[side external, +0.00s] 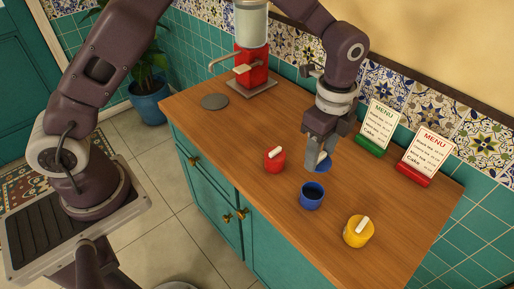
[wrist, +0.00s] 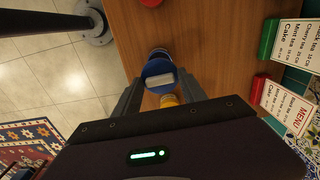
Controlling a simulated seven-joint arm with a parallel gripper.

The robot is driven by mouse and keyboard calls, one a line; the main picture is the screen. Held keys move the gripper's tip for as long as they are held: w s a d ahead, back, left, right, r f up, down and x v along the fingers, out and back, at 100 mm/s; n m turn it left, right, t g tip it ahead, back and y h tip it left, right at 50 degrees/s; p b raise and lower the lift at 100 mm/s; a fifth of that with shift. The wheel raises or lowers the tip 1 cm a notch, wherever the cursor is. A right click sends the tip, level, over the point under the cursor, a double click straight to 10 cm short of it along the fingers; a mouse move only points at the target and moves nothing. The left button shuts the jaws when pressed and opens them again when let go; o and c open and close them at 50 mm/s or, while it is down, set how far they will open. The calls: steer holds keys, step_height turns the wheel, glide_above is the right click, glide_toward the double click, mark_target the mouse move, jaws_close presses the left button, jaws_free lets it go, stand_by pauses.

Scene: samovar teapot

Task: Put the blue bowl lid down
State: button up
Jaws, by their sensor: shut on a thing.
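My gripper (side external: 318,160) is shut on the pale handle of the blue bowl lid (side external: 324,166) and holds it in the air, behind the blue bowl in the side view. The blue bowl (side external: 312,198) stands uncovered on the counter, its dark inside showing. In the wrist view, my gripper (wrist: 160,80) has the handle between its fingers. The round blue lid (wrist: 155,68) there covers part of the blue bowl (wrist: 158,52). The exact height of the lid above the counter is hard to tell.
A lidded red bowl (side external: 274,160) and a lidded yellow bowl (side external: 358,233) stand on either side on the wooden counter (side external: 225,125). Menu stands with green (side external: 371,146) and red (side external: 414,174) bases are near the wall. A red samovar (side external: 251,66) and grey disc (side external: 215,101) are farther back.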

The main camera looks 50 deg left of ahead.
steer(key=s+a+f+n, duration=0.2)
steer(key=a+n, duration=0.2)
steer(key=a, duration=1.1)
steer(key=s+a+f+n, duration=0.1)
steer(key=a+n, duration=0.3)
steer(key=a, duration=1.1)
steer(key=shift+s+a+f, duration=0.15)
steer(key=shift+s+f, duration=0.25)
steer(key=shift+f, duration=0.15)
steer(key=f, duration=0.9)
steer(key=shift+a+f, duration=0.2)
steer(key=shift+f, duration=0.2)
jaws_close()
steer(key=o, duration=1.3)
jaws_free()
steer(key=shift+o, duration=0.2)
